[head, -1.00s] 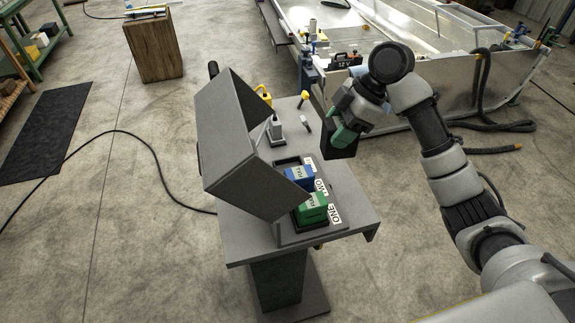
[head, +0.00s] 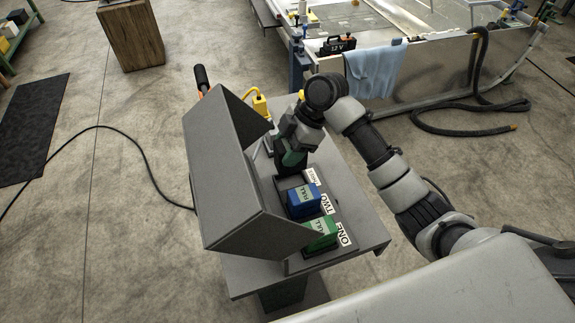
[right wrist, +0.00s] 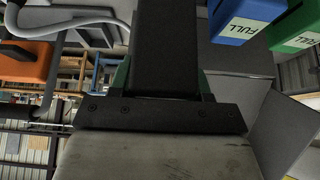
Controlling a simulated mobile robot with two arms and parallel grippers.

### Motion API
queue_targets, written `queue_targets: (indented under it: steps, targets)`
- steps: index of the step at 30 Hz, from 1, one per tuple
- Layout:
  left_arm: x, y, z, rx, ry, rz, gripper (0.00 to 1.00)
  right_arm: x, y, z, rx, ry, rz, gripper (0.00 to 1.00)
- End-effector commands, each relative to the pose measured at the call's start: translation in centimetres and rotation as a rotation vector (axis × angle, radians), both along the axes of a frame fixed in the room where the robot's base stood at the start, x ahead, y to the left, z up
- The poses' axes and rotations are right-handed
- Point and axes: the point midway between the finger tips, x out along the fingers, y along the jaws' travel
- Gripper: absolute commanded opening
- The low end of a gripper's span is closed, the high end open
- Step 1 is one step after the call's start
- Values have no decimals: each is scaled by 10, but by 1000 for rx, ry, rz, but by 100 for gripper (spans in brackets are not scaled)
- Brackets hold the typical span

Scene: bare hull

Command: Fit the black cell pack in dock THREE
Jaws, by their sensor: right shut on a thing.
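My right gripper (head: 290,157), with green fingers, is shut on the black cell pack (right wrist: 165,45), which hangs from it over the far end of the dock row. A green pack (head: 320,233) marked FULL sits in dock ONE and a blue pack (head: 304,202) marked FULL in dock TWO. The label of dock THREE (head: 311,177) shows partly, just beyond the blue pack; the gripper and arm hide much of that dock. I cannot tell whether the black pack touches the dock. My left gripper is out of view.
A tilted grey hood (head: 235,180) stands close along the left of the docks on the grey stand (head: 355,205). A yellow plug-like item (head: 260,105) is behind. A blue cloth (head: 375,72) hangs on the metal hull at the back.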

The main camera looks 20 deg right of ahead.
Motion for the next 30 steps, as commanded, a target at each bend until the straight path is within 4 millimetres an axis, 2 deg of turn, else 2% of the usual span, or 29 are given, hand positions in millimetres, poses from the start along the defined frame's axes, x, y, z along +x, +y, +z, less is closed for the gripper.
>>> queue_targets:
  steps: [4,10,18,24,25,30]
  targets:
    - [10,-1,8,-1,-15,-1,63,0,0,-26,1,2,-1,15]
    - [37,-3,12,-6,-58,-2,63,1,0,-42,2,-2,0,15]
    - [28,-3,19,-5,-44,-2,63,0,0,-75,2,0,-2,15]
    - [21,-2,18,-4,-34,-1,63,1,0,-78,2,-4,0,15]
    - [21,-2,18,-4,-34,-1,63,0,0,-79,1,-1,0,49]
    - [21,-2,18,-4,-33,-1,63,0,0,-79,0,-1,0,73]
